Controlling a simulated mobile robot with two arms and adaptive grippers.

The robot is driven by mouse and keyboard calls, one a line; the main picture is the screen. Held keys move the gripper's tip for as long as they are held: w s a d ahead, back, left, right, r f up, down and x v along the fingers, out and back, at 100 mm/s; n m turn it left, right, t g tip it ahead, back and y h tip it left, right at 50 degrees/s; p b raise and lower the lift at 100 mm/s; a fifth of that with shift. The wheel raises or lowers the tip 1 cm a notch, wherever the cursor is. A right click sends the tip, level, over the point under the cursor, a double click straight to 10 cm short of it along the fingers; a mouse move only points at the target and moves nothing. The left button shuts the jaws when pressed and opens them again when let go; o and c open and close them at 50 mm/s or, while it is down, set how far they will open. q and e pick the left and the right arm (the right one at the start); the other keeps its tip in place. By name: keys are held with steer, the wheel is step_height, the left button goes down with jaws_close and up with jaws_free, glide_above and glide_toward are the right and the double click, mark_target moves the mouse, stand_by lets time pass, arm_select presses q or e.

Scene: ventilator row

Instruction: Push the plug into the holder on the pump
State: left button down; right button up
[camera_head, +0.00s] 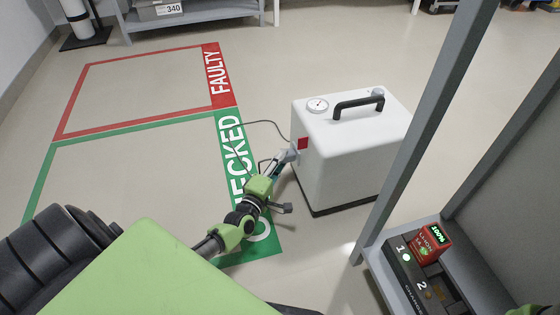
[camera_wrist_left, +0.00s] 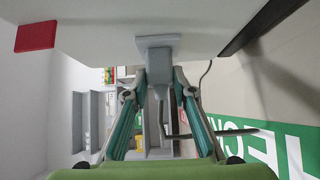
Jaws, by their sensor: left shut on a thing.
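The white pump (camera_head: 345,150) stands on the floor right of the green-marked area, with a gauge and a black handle on top. The grey holder (camera_wrist_left: 157,41) sits on the pump's side face, shown from close up in the left wrist view. My left gripper (camera_head: 281,161) is at that side face, shut on the grey plug (camera_wrist_left: 158,88). The plug is between the fingers, in line with the holder and right up at it. I cannot tell how deep it sits. In the head view the gripper mostly hides plug and holder. My right gripper is not in view.
A thin dark cable (camera_head: 268,123) loops from the pump's side toward my gripper. A red square (camera_head: 303,143) is on the pump's side. A grey rack post (camera_head: 425,130) and a charger (camera_head: 408,270) with a red battery (camera_head: 430,243) stand at right. The marked floor is clear.

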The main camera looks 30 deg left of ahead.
arm_select(q)
steer(key=shift+w+d+r, duration=0.1)
steer(key=shift+r, duration=0.05)
steer(key=c, duration=1.6)
jaws_free()
steer(key=shift+w, duration=0.1)
steer(key=shift+s, duration=0.2)
